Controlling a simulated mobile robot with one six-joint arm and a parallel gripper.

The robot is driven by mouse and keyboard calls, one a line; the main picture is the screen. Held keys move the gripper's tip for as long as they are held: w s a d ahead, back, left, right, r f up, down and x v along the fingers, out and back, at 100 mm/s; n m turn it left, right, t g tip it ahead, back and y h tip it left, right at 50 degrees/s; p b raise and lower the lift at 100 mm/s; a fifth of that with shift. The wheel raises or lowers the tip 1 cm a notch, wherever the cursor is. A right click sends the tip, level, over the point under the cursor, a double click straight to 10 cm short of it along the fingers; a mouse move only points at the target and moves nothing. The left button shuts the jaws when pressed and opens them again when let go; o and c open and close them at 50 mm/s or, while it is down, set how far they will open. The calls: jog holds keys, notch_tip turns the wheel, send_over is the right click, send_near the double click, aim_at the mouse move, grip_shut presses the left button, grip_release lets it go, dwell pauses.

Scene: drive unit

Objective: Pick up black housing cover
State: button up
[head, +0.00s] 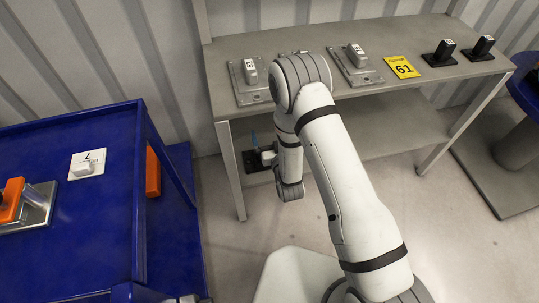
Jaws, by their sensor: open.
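Two small black blocks with white labels, one (441,51) left of the other (482,46), stand on black bases at the right end of the grey bench top. They may be black housing covers; I cannot tell which one is meant. My arm rises from the lower right and bends down in front of the bench. My gripper (255,159) is the small dark end at the bench's lower left, below the top and well away from the black blocks. It is open, though its fingers are hard to make out. I see nothing held in it.
A lower shelf (385,128) looks mostly clear. A blue cart (60,240) stands left, holding a white plate (88,164) and an orange part (12,199).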

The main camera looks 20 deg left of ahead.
jog(key=f+b, duration=2)
jog(key=f, duration=0.1)
jog(key=shift+w, duration=0.2)
jog(key=b+x, duration=0.1)
jog(key=x, duration=0.2)
jog(key=b+x, duration=0.2)
jog(key=x, duration=0.2)
jog(key=shift+w+f, duration=0.1)
jog(key=shift+w, duration=0.35)
jog(key=c, duration=1.2)
jog(key=shift+c, duration=0.4)
